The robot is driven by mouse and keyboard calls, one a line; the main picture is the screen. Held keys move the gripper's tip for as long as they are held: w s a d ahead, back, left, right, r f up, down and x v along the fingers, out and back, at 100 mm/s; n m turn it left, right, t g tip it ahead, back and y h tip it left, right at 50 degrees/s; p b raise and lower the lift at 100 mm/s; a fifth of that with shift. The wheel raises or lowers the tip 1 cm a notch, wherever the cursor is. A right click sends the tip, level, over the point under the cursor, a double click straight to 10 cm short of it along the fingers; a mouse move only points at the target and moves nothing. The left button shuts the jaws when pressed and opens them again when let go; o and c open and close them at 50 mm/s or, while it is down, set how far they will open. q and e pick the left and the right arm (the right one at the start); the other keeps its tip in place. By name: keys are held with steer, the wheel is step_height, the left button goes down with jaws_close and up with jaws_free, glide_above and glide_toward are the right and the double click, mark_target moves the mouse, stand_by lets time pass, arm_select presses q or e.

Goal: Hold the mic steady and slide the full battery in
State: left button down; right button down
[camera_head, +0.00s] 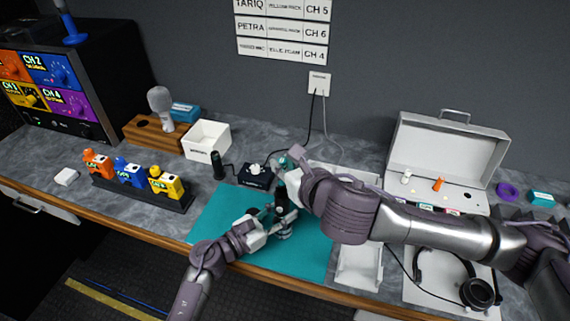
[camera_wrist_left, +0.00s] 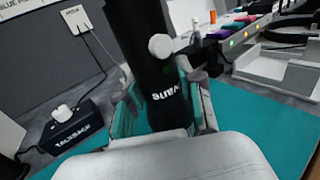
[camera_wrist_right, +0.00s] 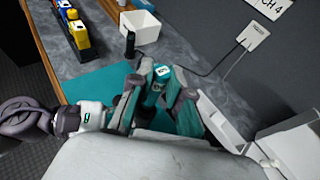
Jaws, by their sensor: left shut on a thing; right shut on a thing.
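A black microphone body with white lettering (camera_wrist_left: 160,85) stands in the left wrist view, roughly upright over the teal mat (camera_head: 215,215). My left gripper (camera_head: 270,222) is shut around it from the front. My right gripper (camera_wrist_right: 155,100) is shut on a teal battery (camera_wrist_right: 152,92) with a pale label on its end. In the head view my right gripper (camera_head: 290,172) is just above and behind the microphone, and its arm hides part of the mat. Whether the battery touches the microphone cannot be told.
A black talkback box (camera_head: 256,177) and a dark cylinder (camera_head: 217,166) stand behind the mat. A white bin (camera_head: 206,139) is at the back left. Orange, blue and yellow packs sit in a black rack (camera_head: 140,194). An open white case (camera_head: 445,150) and a headset (camera_head: 475,292) are on the right.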

steer(key=shift+f, duration=2)
stand_by(0.3)
steer(key=c, duration=1)
jaws_free()
steer(key=v, duration=0.7)
steer(key=shift+s+d, duration=0.15)
steer(key=shift+s, duration=0.05)
arm_select(q)
steer(key=c, duration=0.7)
jaws_free()
steer(key=shift+o, duration=0.2)
